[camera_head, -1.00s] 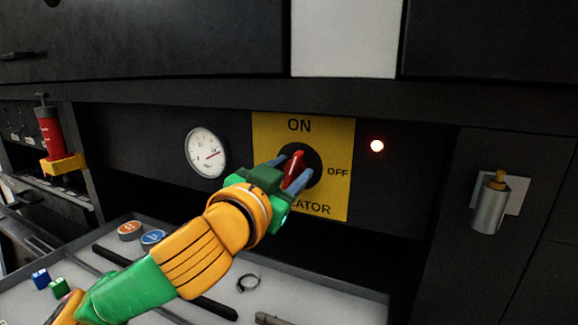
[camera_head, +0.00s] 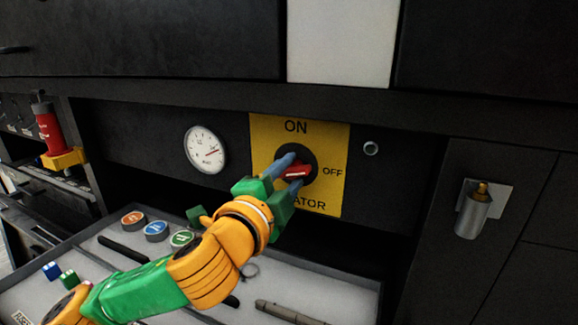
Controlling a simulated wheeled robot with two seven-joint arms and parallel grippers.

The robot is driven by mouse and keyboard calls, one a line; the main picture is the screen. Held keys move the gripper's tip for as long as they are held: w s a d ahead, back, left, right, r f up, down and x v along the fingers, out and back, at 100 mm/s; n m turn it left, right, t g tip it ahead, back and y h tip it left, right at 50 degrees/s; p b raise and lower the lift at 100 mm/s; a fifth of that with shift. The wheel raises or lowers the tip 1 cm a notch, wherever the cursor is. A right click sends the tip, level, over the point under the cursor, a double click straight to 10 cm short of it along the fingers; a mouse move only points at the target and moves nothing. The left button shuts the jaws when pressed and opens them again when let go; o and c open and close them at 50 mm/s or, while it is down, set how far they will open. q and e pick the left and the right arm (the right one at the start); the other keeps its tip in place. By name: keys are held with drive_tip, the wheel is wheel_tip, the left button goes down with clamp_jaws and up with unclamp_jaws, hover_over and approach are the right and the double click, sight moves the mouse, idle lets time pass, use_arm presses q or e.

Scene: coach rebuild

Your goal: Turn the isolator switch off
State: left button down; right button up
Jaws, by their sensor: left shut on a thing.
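The isolator switch is a yellow plate (camera_head: 335,140) marked ON at the top and OFF at the right, with a black round hub and a red handle (camera_head: 299,172). The handle lies nearly level, its end toward the OFF mark. My left gripper (camera_head: 292,170) is shut on the red handle, one blue finger above it and one below. The gripper hides part of the plate's lower left lettering. The lamp (camera_head: 371,148) right of the plate is dark. My right gripper is not in view.
A gauge (camera_head: 205,149) is left of the plate. Below is a tray (camera_head: 345,285) with round caps, dark bars and small blocks. A red canister (camera_head: 48,130) is at the left, and a metal cylinder (camera_head: 473,213) hangs on the right wall.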

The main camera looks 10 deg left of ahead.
use_arm(q)
drive_tip(key=shift+m+p, duration=0.65)
drive_tip(key=shift+m, duration=0.95)
drive_tip(key=shift+f, duration=0.1)
drive_tip(key=shift+c, duration=1.9)
unclamp_jaws()
drive_tip(key=s+a+b, duration=0.1)
drive_tip(key=s+b, duration=0.6)
drive_tip(key=shift+a+b, duration=0.2)
drive_tip(key=shift+b, duration=0.2)
